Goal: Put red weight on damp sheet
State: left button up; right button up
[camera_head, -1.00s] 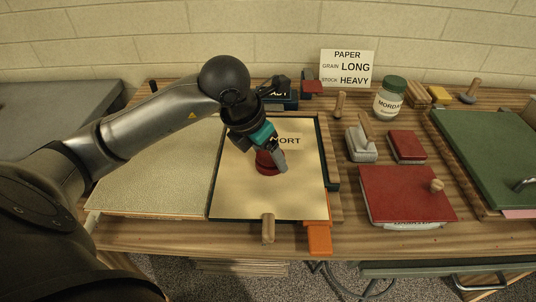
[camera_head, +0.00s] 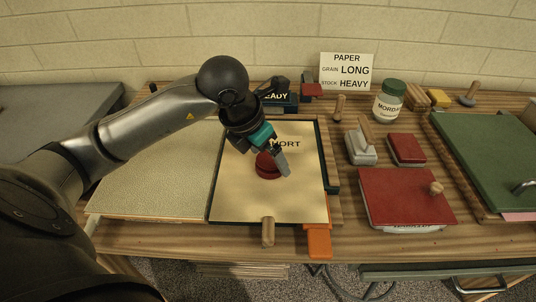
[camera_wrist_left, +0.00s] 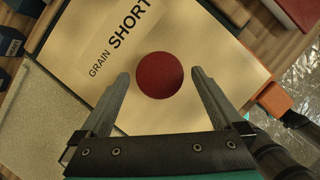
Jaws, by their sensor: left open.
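The red weight (camera_head: 266,167) is a dark red round piece standing on the cream sheet marked SHORT (camera_head: 240,195), in the middle of the head view. In the left wrist view the weight (camera_wrist_left: 160,75) shows as a red disc between the fingertips, with the sheet around it. My left gripper (camera_head: 274,162) is open, its fingers on either side of the weight with a gap to each in the left wrist view (camera_wrist_left: 160,77). My right gripper is not in view. No sheet is clearly marked as damp.
A pale textured panel (camera_head: 150,180) lies left of the sheet. An orange clip (camera_head: 318,240) and a wooden handle (camera_head: 268,232) sit at its front edge. Red-covered pads (camera_head: 405,195), a mordant jar (camera_head: 389,100) and a green board (camera_head: 490,150) stand to the right.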

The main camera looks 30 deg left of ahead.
pick_arm(q)
jog(key=p+v, duration=0.2)
jog(key=v, duration=0.9)
jog(key=shift+s+r, duration=0.2)
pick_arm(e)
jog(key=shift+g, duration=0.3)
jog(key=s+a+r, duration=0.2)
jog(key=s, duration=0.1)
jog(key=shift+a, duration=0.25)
pick_arm(q)
jog(key=shift+a, duration=0.1)
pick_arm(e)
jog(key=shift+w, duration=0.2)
pick_arm(q)
jog(key=shift+f, duration=0.1)
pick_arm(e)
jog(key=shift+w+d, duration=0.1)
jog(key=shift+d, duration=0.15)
